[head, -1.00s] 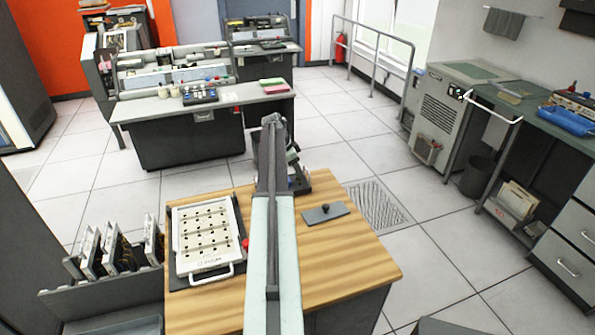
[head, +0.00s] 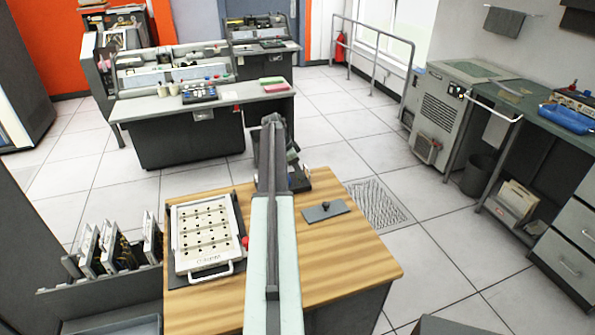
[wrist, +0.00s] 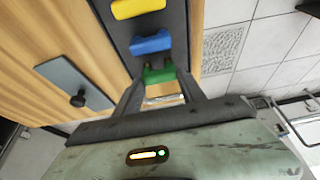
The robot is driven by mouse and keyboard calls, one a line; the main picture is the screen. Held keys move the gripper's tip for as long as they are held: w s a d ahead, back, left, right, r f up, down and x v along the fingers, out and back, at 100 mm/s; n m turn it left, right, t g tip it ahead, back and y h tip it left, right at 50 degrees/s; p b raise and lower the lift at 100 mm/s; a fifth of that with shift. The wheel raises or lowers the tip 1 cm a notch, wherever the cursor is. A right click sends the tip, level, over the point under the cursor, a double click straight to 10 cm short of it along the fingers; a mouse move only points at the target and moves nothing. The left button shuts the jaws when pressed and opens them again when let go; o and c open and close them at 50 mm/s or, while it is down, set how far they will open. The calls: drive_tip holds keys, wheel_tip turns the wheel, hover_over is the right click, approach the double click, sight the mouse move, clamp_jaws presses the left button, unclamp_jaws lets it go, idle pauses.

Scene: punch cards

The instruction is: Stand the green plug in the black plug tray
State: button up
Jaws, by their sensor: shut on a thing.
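In the wrist view the green plug (wrist: 158,75) sits between the two fingertips of my gripper (wrist: 160,82), which is shut on it. The black plug tray (wrist: 179,24) runs up from there, with the green plug over or at its near end. I cannot tell whether the plug touches the tray floor. A blue plug (wrist: 150,44) and a yellow plug (wrist: 138,8) lie beyond it in the tray. In the head view the tray (head: 299,180) is partly hidden behind my arm, and my fingertips and the green plug are hidden.
A grey plate with a black knob (head: 325,211) lies on the wooden table (head: 345,260), right of my arm; it also shows in the wrist view (wrist: 72,82). A white plugboard panel (head: 203,238) with a handle lies to the left. The table's front right is clear.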

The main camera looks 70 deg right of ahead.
drive_tip(key=shift+f+b, duration=0.65)
drive_tip(key=shift+f, duration=0.05)
drive_tip(key=o, duration=1.2)
drive_tip(key=shift+f, duration=0.1)
drive_tip(key=p+v, duration=0.7)
drive_tip(key=v, duration=0.1)
